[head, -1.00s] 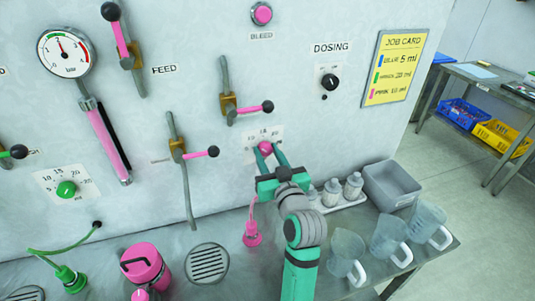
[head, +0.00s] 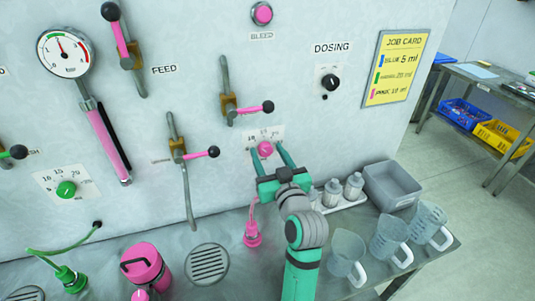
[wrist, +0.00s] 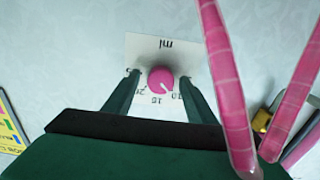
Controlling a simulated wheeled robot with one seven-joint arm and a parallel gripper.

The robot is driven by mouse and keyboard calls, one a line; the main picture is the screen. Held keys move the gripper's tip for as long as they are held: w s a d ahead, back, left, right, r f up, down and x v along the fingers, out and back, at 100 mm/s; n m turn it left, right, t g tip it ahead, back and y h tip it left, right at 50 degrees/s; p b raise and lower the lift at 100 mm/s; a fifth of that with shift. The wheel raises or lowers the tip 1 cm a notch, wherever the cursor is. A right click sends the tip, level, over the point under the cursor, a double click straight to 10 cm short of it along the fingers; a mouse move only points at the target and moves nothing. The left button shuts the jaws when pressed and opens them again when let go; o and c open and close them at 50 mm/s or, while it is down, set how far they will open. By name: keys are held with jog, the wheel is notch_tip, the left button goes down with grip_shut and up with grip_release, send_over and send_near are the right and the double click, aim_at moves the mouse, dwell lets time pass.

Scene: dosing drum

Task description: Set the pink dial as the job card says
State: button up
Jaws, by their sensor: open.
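The pink dial (head: 265,149) is on a white scale plate (head: 263,137) on the grey wall panel. In the wrist view the dial (wrist: 161,78) appears upside down, its white mark pointing lower right, between the 15 and the 10 and nearer the 10. My gripper (head: 268,155) is open, with one finger on each side of the dial and a gap on both sides; the fingers (wrist: 158,80) also show in the wrist view. The job card (head: 395,68) has blue, green and pink lines; the pink line seems to read 10 ml, in small print.
A pink-handled valve lever (head: 250,109) sits just above the dial. A green dial (head: 66,189) is at far left. Below are a pink connector (head: 252,235), several small bottles, a grey bin (head: 392,186) and clear jugs (head: 347,255). Pink tubes (wrist: 228,90) cross the wrist view's right side.

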jog(key=v, duration=1)
jog(key=shift+s, duration=0.35)
